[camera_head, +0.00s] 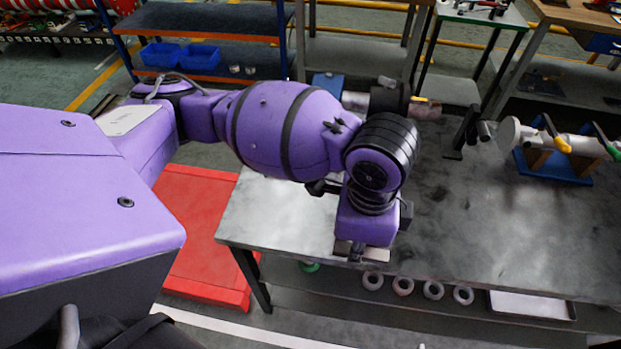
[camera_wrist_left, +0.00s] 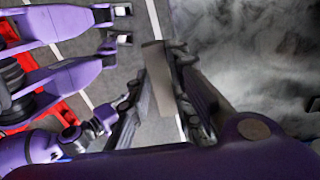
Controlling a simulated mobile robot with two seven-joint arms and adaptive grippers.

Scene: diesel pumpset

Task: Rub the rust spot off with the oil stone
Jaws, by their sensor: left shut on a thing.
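My left gripper (camera_head: 358,252) is over the front edge of the grey workbench, left of its middle. In the left wrist view it is shut on a flat grey-brown block (camera_wrist_left: 157,75), which looks like the oil stone. The block is pinched between the two dark fingers, over the floor beside the bench edge. In the head view the block is mostly hidden under the wrist. I cannot make out a rust spot. A pale metal shaft (camera_head: 590,145) lies on a blue stand with wooden blocks at the bench's right. My right gripper cannot be made out.
The workbench (camera_head: 470,220) has a broad clear top between my left arm and the blue stand (camera_head: 565,178). A dark upright bracket (camera_head: 462,132) stands at the back. Several rings (camera_head: 403,285) and a white tray (camera_head: 530,305) are on the lower shelf.

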